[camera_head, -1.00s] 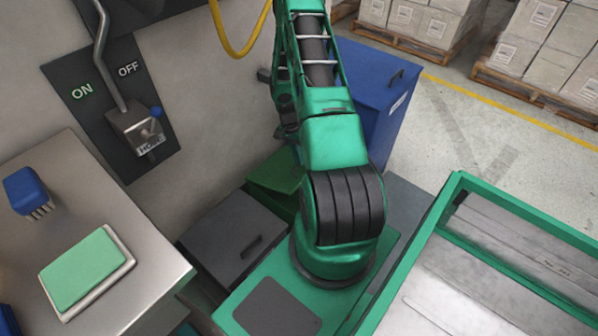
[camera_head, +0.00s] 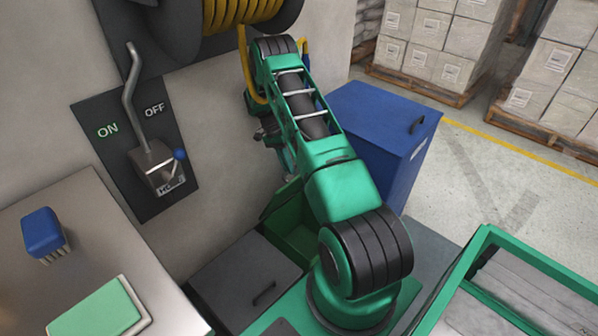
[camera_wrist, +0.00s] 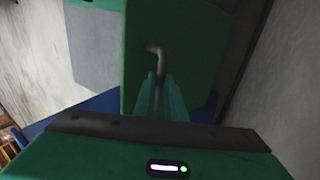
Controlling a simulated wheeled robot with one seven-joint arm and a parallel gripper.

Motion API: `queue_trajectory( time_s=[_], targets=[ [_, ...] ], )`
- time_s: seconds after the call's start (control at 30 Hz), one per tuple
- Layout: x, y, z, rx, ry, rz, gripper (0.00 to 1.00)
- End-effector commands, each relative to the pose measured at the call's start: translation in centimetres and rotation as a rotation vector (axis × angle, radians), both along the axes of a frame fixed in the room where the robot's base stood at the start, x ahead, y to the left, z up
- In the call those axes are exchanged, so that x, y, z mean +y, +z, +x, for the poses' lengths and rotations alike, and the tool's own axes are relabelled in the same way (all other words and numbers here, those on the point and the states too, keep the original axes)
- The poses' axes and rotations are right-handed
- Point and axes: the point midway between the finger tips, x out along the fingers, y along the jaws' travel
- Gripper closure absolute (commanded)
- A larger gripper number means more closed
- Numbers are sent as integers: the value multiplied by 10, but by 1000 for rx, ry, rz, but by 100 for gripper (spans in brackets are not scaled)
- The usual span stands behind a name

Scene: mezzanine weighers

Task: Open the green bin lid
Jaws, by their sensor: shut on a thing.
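The green bin (camera_head: 302,238) stands between the grey bin and the blue bin, partly behind my arm. Its lid (camera_head: 280,199) is tilted up toward the wall, and part of the bin's inside shows. In the wrist view the lid (camera_wrist: 200,40) is a green panel with a bent grey handle (camera_wrist: 154,50). My gripper (camera_wrist: 160,82) is shut on that handle. In the head view my arm hides the fingertips and the handle.
A grey-lidded bin (camera_head: 235,285) is on the left and a blue bin (camera_head: 375,120) on the right, both closed. A wall lever (camera_head: 133,95), a hose reel (camera_head: 235,15) with a yellow hose and a steel bench (camera_head: 100,220) are nearby. Pallets of boxes (camera_head: 430,40) stand behind.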

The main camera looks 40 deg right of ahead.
Motion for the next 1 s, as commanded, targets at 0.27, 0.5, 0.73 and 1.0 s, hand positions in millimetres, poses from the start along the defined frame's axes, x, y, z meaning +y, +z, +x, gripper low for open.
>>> queue_trajectory(
  time_s=[0.27, 0.5, 0.73, 1.0],
  targets=[
    [18, -5, 13, 0, 26, 4, 100],
    [21, -5, 14, 1, 30, 6, 100],
    [21, -3, 14, 2, 28, 3, 70],
    [19, 2, 14, 2, 25, 0, 70]
  ],
)
